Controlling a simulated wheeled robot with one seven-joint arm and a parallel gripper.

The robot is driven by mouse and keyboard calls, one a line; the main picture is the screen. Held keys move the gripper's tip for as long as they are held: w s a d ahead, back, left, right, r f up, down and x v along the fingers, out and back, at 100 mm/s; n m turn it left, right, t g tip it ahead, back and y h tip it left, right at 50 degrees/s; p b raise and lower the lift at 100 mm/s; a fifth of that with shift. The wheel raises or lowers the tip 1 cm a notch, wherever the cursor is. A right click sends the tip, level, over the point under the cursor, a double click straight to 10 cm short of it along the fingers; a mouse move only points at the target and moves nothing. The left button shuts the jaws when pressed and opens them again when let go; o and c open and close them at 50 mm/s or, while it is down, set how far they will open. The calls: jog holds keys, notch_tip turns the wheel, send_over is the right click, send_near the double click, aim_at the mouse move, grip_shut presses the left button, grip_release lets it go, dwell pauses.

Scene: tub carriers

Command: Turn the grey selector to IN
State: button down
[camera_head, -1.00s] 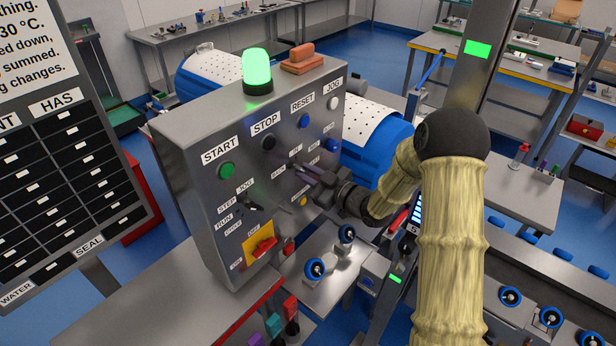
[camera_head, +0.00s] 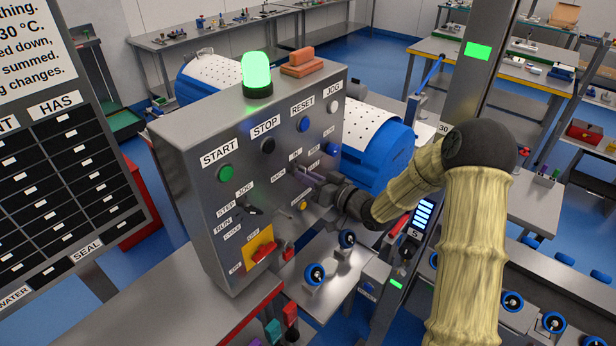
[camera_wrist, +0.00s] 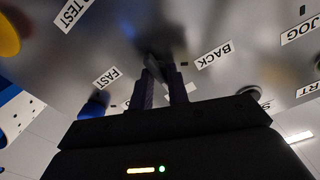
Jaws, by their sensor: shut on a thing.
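The grey control panel (camera_head: 205,195) carries several knobs, buttons and labels. My gripper (camera_head: 302,173) reaches it from the right, its fingers at the panel face near the BACK label. No IN label is readable in the wrist view.
A green lamp (camera_head: 257,75) is lit on top of the panel. Another dark selector (camera_head: 250,209) and a red handle on a yellow plate (camera_head: 259,249) are lower left of my gripper.

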jog(key=shift+w+r, duration=0.1)
jog(key=shift+r, duration=0.05)
jog(key=c, duration=1.3)
grip_release()
jog(key=shift+d, duration=0.1)
jog(key=shift+c, duration=0.2)
jog(key=b+v, duration=0.5)
jog(key=v, duration=1.2)
jog(key=shift+b, duration=0.35)
jog(key=shift+d, duration=0.15)
